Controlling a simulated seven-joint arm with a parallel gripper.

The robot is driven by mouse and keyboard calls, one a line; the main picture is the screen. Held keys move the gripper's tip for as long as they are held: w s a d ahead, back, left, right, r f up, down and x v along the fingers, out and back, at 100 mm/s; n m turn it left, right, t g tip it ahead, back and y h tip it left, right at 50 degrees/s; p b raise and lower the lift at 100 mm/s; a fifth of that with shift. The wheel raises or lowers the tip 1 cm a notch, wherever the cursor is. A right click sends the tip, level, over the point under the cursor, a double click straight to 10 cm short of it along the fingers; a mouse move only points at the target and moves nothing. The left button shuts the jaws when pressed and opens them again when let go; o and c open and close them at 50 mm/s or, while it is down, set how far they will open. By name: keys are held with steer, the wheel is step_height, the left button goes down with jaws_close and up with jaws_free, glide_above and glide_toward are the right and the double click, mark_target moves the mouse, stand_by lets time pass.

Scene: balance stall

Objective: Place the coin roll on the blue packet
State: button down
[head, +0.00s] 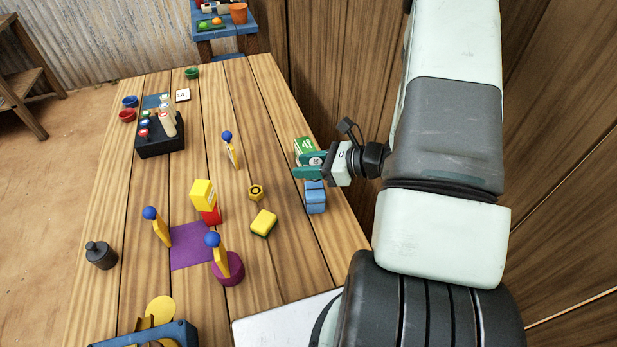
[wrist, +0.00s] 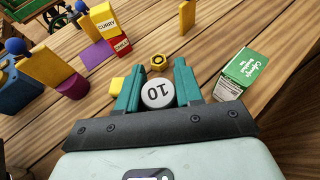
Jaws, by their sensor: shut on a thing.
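My gripper (head: 311,165) has teal fingers and is at the right side of the wooden table. It is shut on the coin roll (wrist: 158,94), whose white round end marked "10" shows between the fingers in the wrist view. In the head view only a small part of the roll (head: 315,161) shows at the fingers. The blue packet (head: 315,199) lies on the table just below the gripper in the head picture. I cannot tell the height of the roll above the table. The packet does not show in the wrist view.
A green box (head: 304,145) stands close behind the gripper and right of it in the wrist view (wrist: 243,75). A yellow sponge (head: 264,222), a brass nut (head: 256,191) and stacked yellow and red spice boxes (head: 204,195) stand to the left. Bare table lies between.

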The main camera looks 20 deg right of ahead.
mark_target(319, 162)
steer(key=shift+f, duration=2.05)
steer(key=shift+f, duration=0.1)
steer(key=c, duration=0.7)
jaws_free()
steer(key=shift+c, duration=0.2)
steer(key=v, duration=0.3)
steer(key=shift+d, duration=0.2)
steer(key=r, duration=0.7)
steer(key=shift+a+r, duration=0.15)
steer(key=shift+a, duration=0.05)
